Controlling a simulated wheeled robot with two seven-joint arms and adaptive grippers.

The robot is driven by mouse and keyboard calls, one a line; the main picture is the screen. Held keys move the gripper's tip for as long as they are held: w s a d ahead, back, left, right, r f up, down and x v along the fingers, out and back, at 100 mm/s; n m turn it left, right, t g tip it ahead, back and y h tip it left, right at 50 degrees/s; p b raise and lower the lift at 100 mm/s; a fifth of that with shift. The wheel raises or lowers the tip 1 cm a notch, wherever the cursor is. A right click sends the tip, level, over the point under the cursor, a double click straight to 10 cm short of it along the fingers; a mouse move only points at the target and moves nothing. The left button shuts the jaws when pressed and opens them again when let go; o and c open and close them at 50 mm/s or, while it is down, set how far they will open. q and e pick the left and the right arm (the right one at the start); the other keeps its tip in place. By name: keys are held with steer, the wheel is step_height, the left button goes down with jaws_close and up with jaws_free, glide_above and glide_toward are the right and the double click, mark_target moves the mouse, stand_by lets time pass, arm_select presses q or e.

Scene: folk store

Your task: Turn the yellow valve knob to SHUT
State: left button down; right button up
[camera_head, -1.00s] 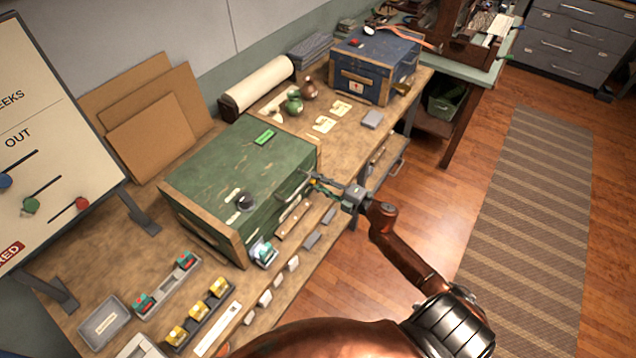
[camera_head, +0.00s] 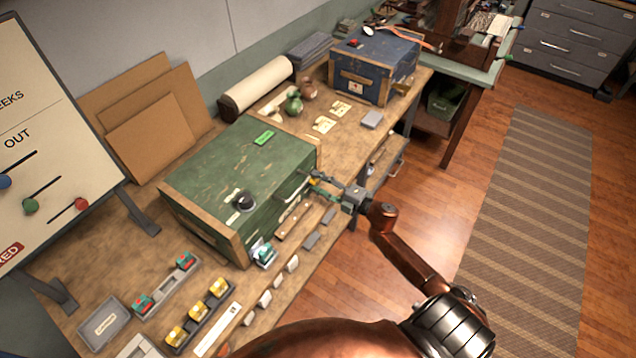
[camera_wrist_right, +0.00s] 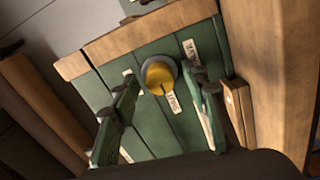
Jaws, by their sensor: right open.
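The yellow valve knob (camera_wrist_right: 159,76) shows in the right wrist view, set in a grey ring on a green planked panel. A dark pointer line on it runs toward the lower label. Small pale labels sit around it; their words are too small to read surely. My right gripper (camera_wrist_right: 165,108) is open, with one finger on each side of the knob in that view; I cannot tell whether they touch it. In the head view my right gripper (camera_head: 318,186) is at the right end of the green chest (camera_head: 230,175), and the knob is hidden. My left gripper is not in view.
A black knob (camera_head: 244,201) sits on the chest's top. Trays with red, teal and yellow pieces (camera_head: 200,312) lie at the front left. A blue chest (camera_head: 375,65) stands farther back on the bench.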

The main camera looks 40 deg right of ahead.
steer(key=v, duration=1.1)
steer(key=shift+s+d, duration=0.15)
steer(key=shift+s, duration=0.2)
